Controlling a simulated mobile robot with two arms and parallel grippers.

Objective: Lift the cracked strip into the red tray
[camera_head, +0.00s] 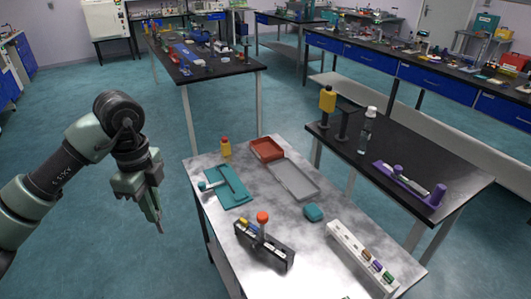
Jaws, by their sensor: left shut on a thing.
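The red tray (267,149) lies at the back of the marbled table, and its inside looks empty. My left gripper (157,217) hangs over the floor, left of the table and apart from it, with its fingers pointing down. It is shut on a thin thing, mostly hidden between the fingers and too small to identify. I cannot clearly make out the cracked strip. A teal tray (239,199) with a dark bar and a teal-handled tool lies at the table's left side. My right gripper is not in view.
A grey tray (309,193) sits beside the red one. A yellow bottle with a red cap (226,148), a black holder (270,252), a teal block (313,212) and a white power strip (347,246) also stand on the marbled table (310,275). A black bench (440,162) stands at right.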

